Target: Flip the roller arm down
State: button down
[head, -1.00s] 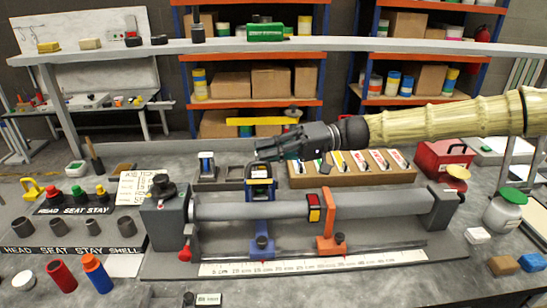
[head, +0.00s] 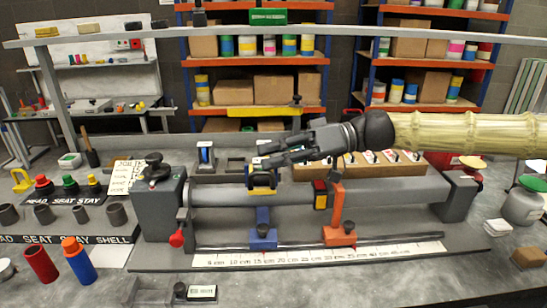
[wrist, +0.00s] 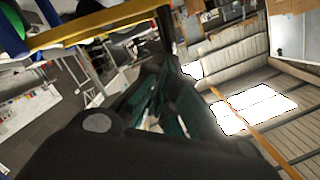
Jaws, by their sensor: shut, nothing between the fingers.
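A blue carriage (head: 262,233) stands on the rail in front of the grey tube (head: 350,190). At its upper end, a dark roller with yellow ends (head: 262,190) sits at the tube; I take this as the roller arm. My gripper (head: 262,155) reaches in from the right, fingertips just above the roller and partly in front of its top. I cannot tell whether they touch it. The fingers look closed and empty. In the wrist view my dark fingers (wrist: 165,80) fill the middle, and the roller cannot be made out.
A white ruler (head: 320,256) runs along the front. A grey end block with a black knob (head: 160,205) stands left. A grey beam (head: 420,33) crosses overhead.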

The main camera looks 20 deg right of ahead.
dwell(0.6)
jog(key=w+r, duration=0.1)
jog(key=w+r+p, duration=0.1)
jog(key=r, duration=0.1)
jog(key=shift+w+d+r, duration=0.15)
jog(key=shift+w+d, duration=0.15)
jog(key=shift+d, duration=0.05)
jog(key=d+r, duration=0.1)
jog(key=d, duration=0.9)
jog(key=shift+s, duration=0.35)
